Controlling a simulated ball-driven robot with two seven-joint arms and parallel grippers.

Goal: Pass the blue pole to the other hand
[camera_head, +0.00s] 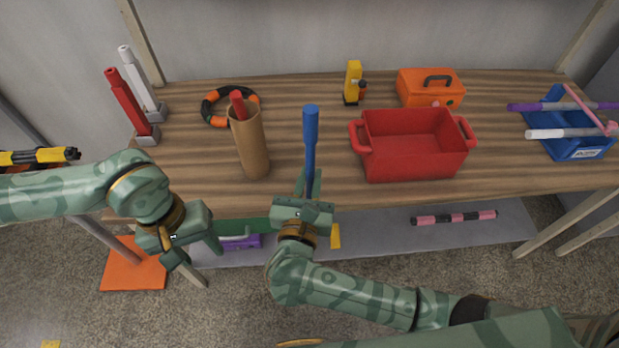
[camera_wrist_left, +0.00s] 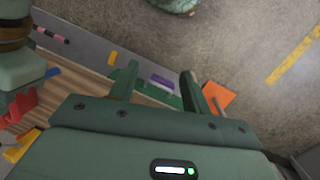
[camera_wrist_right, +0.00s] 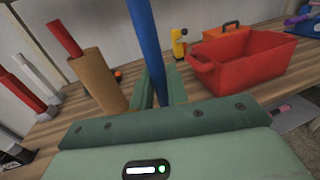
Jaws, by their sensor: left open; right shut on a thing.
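The blue pole (camera_head: 311,140) stands roughly upright in my right gripper (camera_head: 308,182), in front of the table's middle. My right gripper is shut on its lower part, and most of the pole rises above the fingers. The pole also shows between the fingers in the right wrist view (camera_wrist_right: 148,40). Its lower end is hidden by the gripper. My left gripper (camera_head: 198,248) is open and empty, left of and lower in the picture than the right one, apart from the pole. In the left wrist view its spread fingers (camera_wrist_left: 158,74) have nothing between them.
A cardboard tube (camera_head: 252,150) with a red pole in it stands left of the blue pole. A red bin (camera_head: 415,175) stands to the right. Behind are a yellow tool (camera_head: 352,82), an orange toolbox (camera_head: 430,92) and a ring (camera_head: 213,100). A blue tray (camera_head: 578,152) holds poles far right.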

